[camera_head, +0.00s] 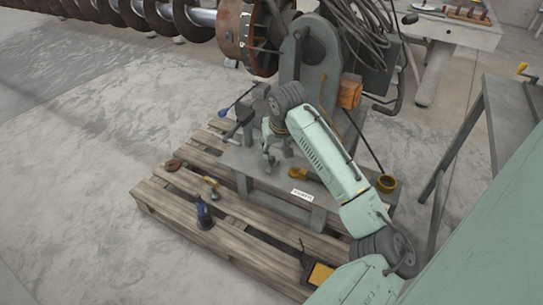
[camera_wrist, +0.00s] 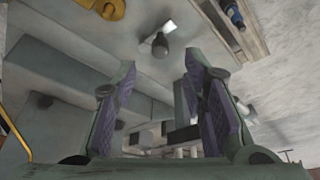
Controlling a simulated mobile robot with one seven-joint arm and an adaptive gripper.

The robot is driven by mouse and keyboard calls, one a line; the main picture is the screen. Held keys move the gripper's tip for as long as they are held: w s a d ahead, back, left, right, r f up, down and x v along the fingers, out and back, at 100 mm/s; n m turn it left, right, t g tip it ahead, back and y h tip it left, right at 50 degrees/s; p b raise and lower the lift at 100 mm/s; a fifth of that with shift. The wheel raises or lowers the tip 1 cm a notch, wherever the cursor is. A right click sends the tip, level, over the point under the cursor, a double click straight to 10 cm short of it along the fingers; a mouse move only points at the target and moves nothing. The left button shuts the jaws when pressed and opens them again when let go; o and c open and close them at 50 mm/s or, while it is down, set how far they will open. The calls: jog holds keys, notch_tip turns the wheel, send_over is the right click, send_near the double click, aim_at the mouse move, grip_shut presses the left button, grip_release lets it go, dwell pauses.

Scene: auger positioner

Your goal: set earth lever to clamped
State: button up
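My gripper (camera_head: 279,157) is above the grey steel bench of the machine, fingers pointing down. In the wrist view its two purple-padded fingers (camera_wrist: 159,68) stand apart with nothing between the pads. A lever with a dark rounded knob (camera_wrist: 160,46) shows beyond the fingertips, apart from them; it may be the earth lever, but I cannot read any marking. Part of a yellow fitting (camera_wrist: 104,8) is at the top left edge. In the head view an orange-yellow fitting (camera_head: 299,174) lies on the bench, right of my gripper. Whether the lever is clamped cannot be told.
The bench carries a white label (camera_head: 302,194) and stands on a wooden pallet (camera_head: 245,236). Left floor is clear.

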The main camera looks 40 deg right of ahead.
aim_at(272, 158)
jog(key=p+x, duration=0.1)
jog(key=x, duration=0.6)
jog(key=shift+w+f, duration=0.15)
jog(key=shift+c, duration=0.4)
grip_shut()
